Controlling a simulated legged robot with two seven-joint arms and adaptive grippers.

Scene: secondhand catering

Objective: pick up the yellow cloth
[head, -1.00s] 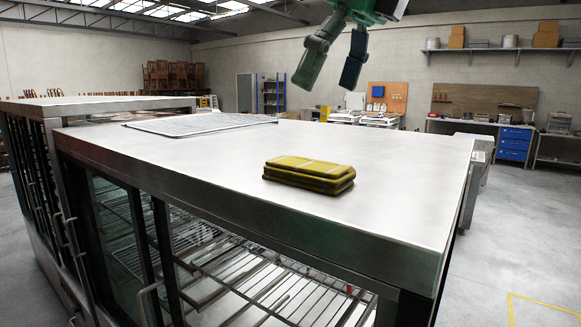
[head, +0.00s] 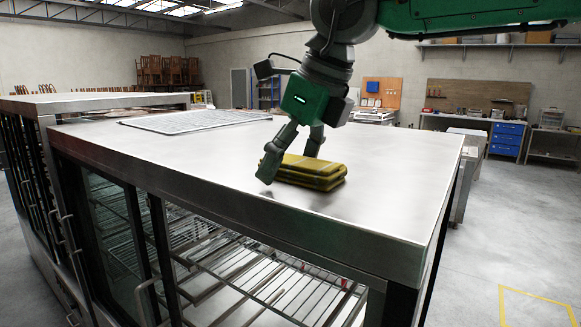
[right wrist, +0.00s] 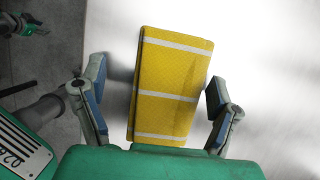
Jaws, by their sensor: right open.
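The yellow cloth (head: 318,172) is a folded, flat stack with pale stripes, lying on the steel counter top (head: 200,170). In the right wrist view the cloth (right wrist: 172,85) lies lengthwise between the fingers, with a gap on each side. My right gripper (head: 292,158) is open and low over the cloth, one finger at its near left side and the other behind it. Its two fingers also show in the right wrist view (right wrist: 157,88). A small dark and green part at that view's upper left looks like my left gripper (right wrist: 36,29); its fingers are unclear.
A wire rack (head: 190,119) lies flat on the far left of the counter. The glass-fronted cabinet with wire shelves (head: 255,275) is below. The counter around the cloth is clear. Its front edge is close to the cloth.

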